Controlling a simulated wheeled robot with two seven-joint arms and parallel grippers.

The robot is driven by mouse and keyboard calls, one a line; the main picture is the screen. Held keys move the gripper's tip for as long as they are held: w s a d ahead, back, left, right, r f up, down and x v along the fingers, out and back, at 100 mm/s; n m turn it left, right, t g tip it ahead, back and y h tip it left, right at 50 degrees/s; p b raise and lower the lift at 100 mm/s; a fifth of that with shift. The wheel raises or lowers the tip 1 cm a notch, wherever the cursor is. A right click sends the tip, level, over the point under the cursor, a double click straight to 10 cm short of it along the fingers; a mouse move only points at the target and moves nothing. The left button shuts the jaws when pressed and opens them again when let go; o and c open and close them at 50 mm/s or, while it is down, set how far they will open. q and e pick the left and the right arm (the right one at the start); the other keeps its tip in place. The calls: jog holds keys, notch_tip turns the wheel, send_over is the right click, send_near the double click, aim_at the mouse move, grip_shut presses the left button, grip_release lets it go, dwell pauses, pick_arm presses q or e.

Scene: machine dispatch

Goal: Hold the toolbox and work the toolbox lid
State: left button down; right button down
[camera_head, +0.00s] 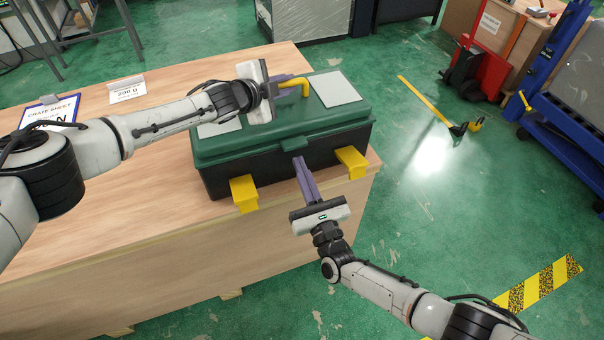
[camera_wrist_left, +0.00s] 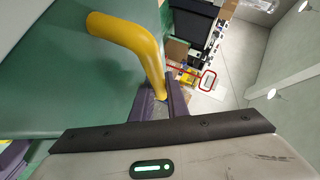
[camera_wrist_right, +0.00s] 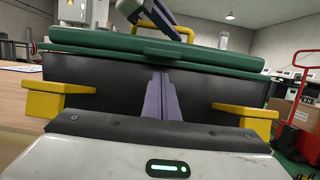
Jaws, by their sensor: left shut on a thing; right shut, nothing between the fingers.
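The toolbox (camera_head: 275,166) has a dark body and a green lid (camera_head: 240,143) and stands at the wooden bench's front edge. The lid looks shut. A yellow handle (camera_head: 303,84) stands on the lid. My left gripper (camera_head: 290,85) is shut on the handle, which also shows in the left wrist view (camera_wrist_left: 128,36). Two yellow latches, a left one (camera_head: 244,194) and a right one (camera_head: 351,162), stick out from the front. My right gripper (camera_head: 299,162) is shut and empty, its fingertips at the front middle, just under the lid's rim. Whether they touch cannot be told.
The wooden bench (camera_head: 100,210) has free room at left, with a clipboard sheet (camera_head: 50,113) and a "200 g" card (camera_head: 127,90). A red pallet jack (camera_head: 478,65) and a blue cart (camera_head: 565,120) stand beyond on the green floor.

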jog(key=shift+r, duration=0.95)
jog(key=shift+r, duration=0.1)
